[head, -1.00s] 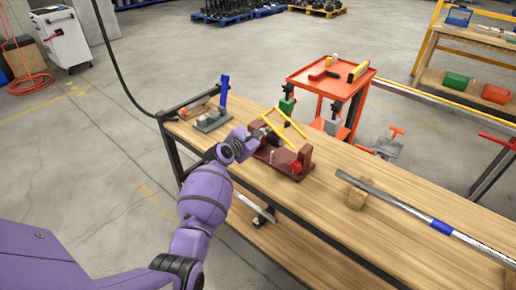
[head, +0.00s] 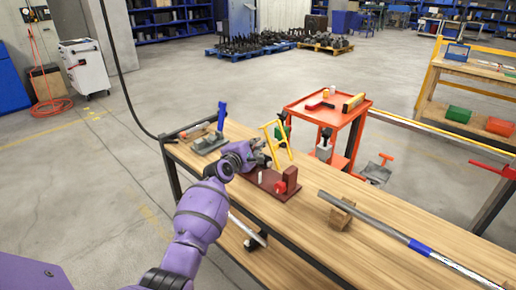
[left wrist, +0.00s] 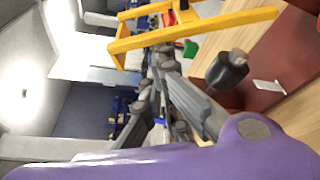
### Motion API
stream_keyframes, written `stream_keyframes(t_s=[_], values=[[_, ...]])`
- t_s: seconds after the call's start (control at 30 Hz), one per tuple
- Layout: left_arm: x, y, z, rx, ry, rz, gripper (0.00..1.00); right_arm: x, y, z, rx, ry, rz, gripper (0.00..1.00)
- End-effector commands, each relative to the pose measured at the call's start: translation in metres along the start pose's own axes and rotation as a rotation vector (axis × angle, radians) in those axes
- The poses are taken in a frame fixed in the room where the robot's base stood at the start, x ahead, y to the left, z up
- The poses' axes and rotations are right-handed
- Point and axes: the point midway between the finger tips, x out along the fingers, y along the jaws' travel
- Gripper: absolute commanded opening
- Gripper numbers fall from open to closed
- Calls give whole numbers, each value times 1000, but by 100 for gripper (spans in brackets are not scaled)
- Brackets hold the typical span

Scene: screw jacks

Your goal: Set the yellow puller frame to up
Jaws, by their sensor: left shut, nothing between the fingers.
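The yellow puller frame (head: 284,146) stands up steeply, slightly tilted, from the dark red base (head: 270,183) on the wooden bench. It also shows large across the top of the left wrist view (left wrist: 195,33). My left gripper (head: 264,157) is close beside the frame, above the left part of the base. In the left wrist view its fingers (left wrist: 160,58) are shut and empty, with the tips by the frame; I cannot tell whether they touch it. My right gripper is in no view.
A grey fixture with a blue upright handle (head: 222,116) stands at the bench's left end. A long metal bar (head: 380,228) rests on a wooden block (head: 341,213) to the right. An orange cart (head: 330,112) stands behind the bench. The wood between base and block is clear.

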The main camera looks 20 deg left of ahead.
Motion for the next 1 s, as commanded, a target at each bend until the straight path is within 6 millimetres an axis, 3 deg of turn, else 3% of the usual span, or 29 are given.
stream_keyframes(t_s=[0.2, 0.5, 1.0], values=[[-8, 8, 25, 188, -3, 69, 0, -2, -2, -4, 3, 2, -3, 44], [-17, 6, 48, 387, -2, 136, 0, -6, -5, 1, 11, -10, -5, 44], [-22, 3, 63, 510, -1, 179, 0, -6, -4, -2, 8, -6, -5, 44]])
